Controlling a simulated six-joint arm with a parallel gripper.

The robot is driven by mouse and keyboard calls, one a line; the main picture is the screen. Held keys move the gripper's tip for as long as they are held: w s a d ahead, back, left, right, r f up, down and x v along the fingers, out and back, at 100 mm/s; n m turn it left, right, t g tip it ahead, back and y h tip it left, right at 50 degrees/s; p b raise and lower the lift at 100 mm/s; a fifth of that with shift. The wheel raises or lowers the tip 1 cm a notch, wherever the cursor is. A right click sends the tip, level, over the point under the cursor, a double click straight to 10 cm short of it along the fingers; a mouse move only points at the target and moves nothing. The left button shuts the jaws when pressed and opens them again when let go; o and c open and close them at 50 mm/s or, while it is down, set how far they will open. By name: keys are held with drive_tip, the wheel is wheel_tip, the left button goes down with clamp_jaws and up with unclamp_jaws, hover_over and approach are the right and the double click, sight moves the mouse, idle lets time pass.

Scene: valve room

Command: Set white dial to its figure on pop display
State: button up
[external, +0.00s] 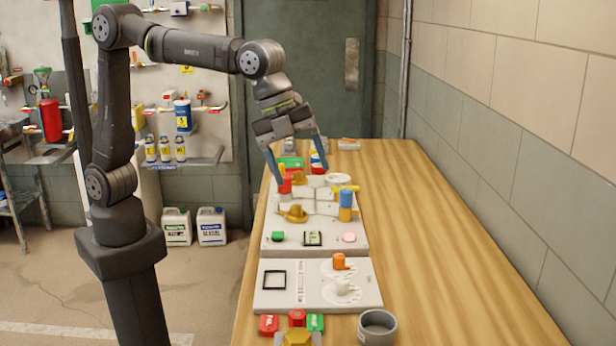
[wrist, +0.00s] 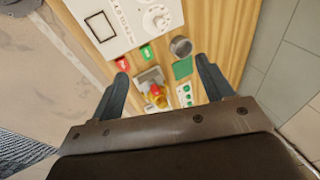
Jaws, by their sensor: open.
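The white dial (external: 343,288) sits on the near white panel (external: 262,299), below an orange knob (external: 339,262). It also shows at the top of the wrist view (wrist: 156,18). Its setting is too small to read. A black-framed square (external: 274,279) on the same panel looks blank; it also shows in the wrist view (wrist: 100,26). A small greenish display (external: 312,238) is on the farther panel; its figure is unreadable. I cannot tell which is the pop display. My gripper (external: 301,175) is open and empty, above the farther panel in the picture, apart from the dial.
The farther panel (external: 270,243) carries yellow valves, a blue cylinder (external: 346,205) and a pink button (external: 349,238). Red and green blocks (external: 268,325) and a grey cup (external: 377,328) stand at the near end. The table's right side (external: 430,250) is clear, beside a tiled wall.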

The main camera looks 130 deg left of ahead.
drive_tip(key=d+f+m+g+y, duration=0.1)
drive_tip(key=f+y, duration=0.1)
drive_tip(key=f, duration=0.2)
drive_tip(key=d+f+m+g+y, duration=0.1)
drive_tip(key=f+m, duration=0.1)
drive_tip(key=f, duration=0.2)
drive_tip(key=d+f+m+g+y, duration=0.1)
drive_tip(key=d+f+m+y, duration=0.1)
drive_tip(key=f, duration=0.2)
drive_tip(key=shift+d+f+y, duration=0.1)
drive_tip(key=shift+f+y, duration=0.05)
drive_tip(key=shift+y, duration=0.15)
drive_tip(key=c, duration=0.5)
drive_tip(key=m+t+y, duration=0.4)
drive_tip(key=m+y, duration=0.1)
drive_tip(key=m, duration=0.3)
approach(340, 281)
drive_tip(key=shift+y, duration=0.3)
drive_tip(key=x, duration=1)
drive_tip(key=shift+w+f, duration=0.2)
drive_tip(key=shift+f, duration=0.15)
drive_tip(key=c, duration=1)
